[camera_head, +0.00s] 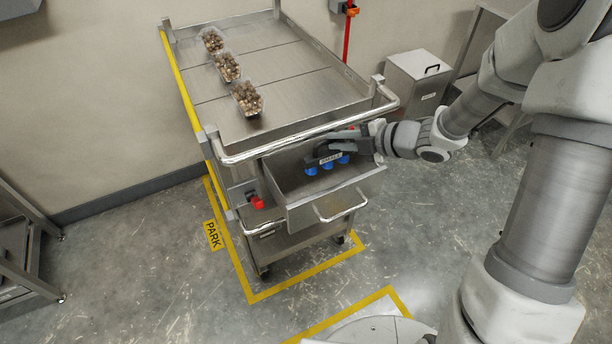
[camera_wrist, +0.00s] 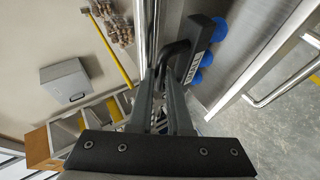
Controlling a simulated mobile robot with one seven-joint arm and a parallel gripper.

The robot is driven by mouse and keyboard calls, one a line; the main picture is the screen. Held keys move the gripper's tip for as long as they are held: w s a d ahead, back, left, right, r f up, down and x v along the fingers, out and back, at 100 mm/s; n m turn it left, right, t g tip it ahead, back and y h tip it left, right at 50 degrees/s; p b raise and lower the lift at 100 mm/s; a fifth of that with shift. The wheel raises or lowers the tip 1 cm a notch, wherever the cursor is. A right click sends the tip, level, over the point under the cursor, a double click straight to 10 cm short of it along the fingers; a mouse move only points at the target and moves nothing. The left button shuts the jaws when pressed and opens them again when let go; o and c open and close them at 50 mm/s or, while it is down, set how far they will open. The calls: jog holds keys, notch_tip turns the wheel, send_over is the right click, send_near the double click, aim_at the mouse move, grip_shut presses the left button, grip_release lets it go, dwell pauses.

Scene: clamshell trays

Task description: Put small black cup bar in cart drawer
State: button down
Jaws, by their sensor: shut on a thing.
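The small black cup bar (camera_head: 329,158) carries a white label and several blue cups along its underside. It is at the open cart drawer (camera_head: 299,215), over the drawer's inside and below the cart's top rail. I cannot tell whether the cups touch the drawer floor. My gripper (camera_head: 358,134) reaches in from the right and is shut on the bar's black handle. In the wrist view my gripper's fingers (camera_wrist: 164,95) close around the curved handle, and the cup bar (camera_wrist: 202,45) with its blue cups shows beyond them.
The steel cart (camera_head: 290,75) holds several clear clamshell trays (camera_head: 227,67) of brown round items on top. Its front handle rail (camera_head: 300,137) runs close above the drawer and my gripper. A grey lidded box (camera_head: 417,80) stands behind right. Open floor lies in front.

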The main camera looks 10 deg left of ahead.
notch_tip(320, 180, down, 10)
jog(key=b, duration=0.1)
jog(key=shift+b, duration=0.4)
jog(key=shift+f+b, duration=0.45)
jog(key=shift+b, duration=0.05)
jog(key=shift+s+f, duration=0.1)
jog(key=shift+f, duration=0.1)
